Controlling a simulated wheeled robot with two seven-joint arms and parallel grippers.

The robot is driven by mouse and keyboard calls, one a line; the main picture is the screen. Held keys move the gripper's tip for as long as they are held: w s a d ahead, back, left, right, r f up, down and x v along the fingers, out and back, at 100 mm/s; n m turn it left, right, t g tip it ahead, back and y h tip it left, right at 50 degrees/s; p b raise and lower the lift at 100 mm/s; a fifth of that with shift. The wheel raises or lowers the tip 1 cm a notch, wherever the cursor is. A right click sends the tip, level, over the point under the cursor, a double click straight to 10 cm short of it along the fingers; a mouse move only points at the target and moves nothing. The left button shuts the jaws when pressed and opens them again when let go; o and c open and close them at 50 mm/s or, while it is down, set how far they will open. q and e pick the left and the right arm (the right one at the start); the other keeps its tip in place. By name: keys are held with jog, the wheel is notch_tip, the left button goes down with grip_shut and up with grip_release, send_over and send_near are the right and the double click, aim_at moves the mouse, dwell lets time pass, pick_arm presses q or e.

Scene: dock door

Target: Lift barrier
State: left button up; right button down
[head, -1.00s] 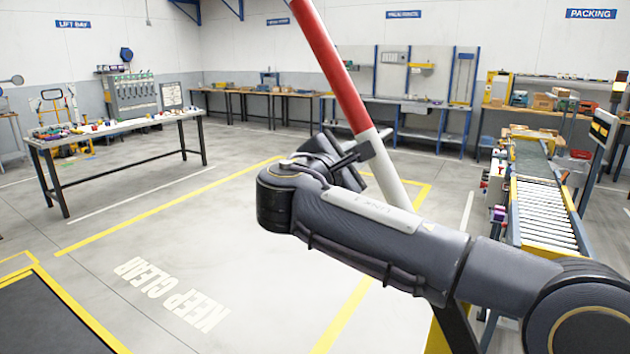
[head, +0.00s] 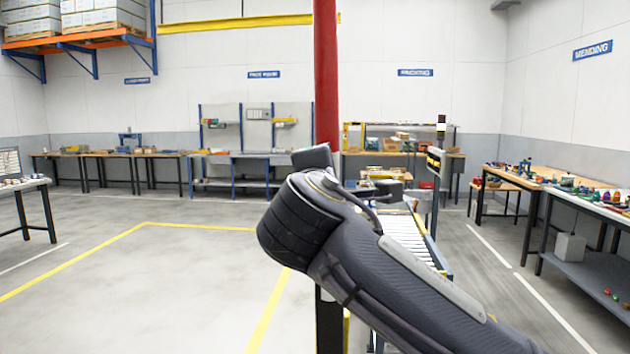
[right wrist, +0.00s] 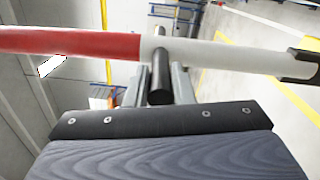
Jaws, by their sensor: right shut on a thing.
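The barrier pole (head: 326,75) stands about vertical in the head view, its red part running up out of the picture. Its lower part is hidden behind my right arm. In the right wrist view the pole (right wrist: 80,43) crosses the picture, red at left and white at right, with a dark fitting at the right end. My right gripper (right wrist: 160,78) is shut on a dark handle (right wrist: 158,92) that sticks out from the white part. In the head view my forearm and wrist hide its fingers. My left gripper is not in view.
A roller conveyor (head: 412,240) stands just behind my right arm. A workbench (head: 590,205) with coloured small items is at the right. Benches (head: 120,155) line the back wall. The yellow-lined floor (head: 150,275) at left is clear.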

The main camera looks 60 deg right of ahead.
jog(key=shift+w+a+f, duration=0.2)
jog(key=shift+w+f, duration=0.05)
jog(key=shift+w, duration=0.1)
jog(key=c, duration=1.6)
grip_release()
jog(key=o, duration=0.3)
jog(key=shift+r, duration=0.1)
jog(key=shift+o, duration=0.2)
jog(key=shift+s, duration=0.15)
jog(key=v, duration=0.7)
jog(key=shift+s+a+b, duration=0.15)
jog(key=shift+a+b, duration=0.2)
